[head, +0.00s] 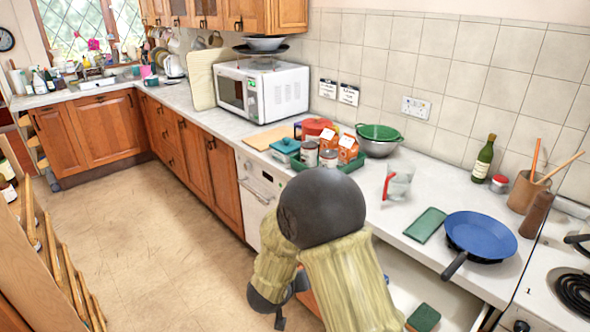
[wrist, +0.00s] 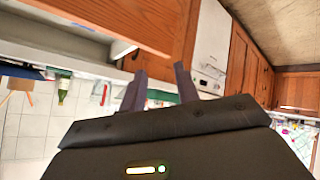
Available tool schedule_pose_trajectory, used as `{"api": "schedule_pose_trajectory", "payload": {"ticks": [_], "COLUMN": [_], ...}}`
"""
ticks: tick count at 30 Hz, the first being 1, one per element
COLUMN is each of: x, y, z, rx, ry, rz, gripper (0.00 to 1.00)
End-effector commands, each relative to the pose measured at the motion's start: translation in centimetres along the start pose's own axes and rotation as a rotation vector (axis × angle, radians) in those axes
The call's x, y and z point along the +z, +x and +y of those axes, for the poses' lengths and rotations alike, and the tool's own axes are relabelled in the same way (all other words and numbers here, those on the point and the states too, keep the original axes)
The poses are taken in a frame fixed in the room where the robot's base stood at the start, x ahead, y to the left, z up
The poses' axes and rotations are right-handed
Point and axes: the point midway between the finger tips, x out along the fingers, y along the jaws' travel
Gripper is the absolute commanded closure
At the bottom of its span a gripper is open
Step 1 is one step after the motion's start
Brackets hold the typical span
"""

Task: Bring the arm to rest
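My gripper (wrist: 160,82) shows in the wrist view with its two dark fingers apart and nothing held between them. The wrist picture is turned over, with the cabinets and the floor in its upper part. In the head view my arm reaches down in front of the counter, and its upper links hide part of the cabinet fronts. The fingers cannot be made out clearly there.
An open drawer (head: 398,267) holding a green item (head: 424,317) is right of my arm. The worktop carries a blue pan (head: 481,236), a green cloth or board (head: 426,225), a colander (head: 379,134) and a bottle (head: 483,160). The floor (head: 150,240) to the left is clear.

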Motion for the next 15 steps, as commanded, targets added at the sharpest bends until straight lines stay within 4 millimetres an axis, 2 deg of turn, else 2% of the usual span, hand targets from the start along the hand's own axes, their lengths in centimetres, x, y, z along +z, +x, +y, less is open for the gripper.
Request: {"api": "schedule_pose_trajectory", "payload": {"ticks": [1, 3, 7, 11, 15], "x": [-1.3, -2.2, -2.8, -1.9, 0.5], "y": [-0.9, -1.9, -4.4, -7.4, -11.1], "z": [1.3, 2.5, 5.0, 8.1, 12.1], "rx": [-0.055, -0.137, -0.268, -0.357, -0.399], "ry": [0.032, 0.066, 0.107, 0.128, 0.135], "rz": [0.002, -0.010, -0.061, -0.150, -0.280], "gripper": [0.68, 0.68, 0.68, 0.68, 0.68]}}
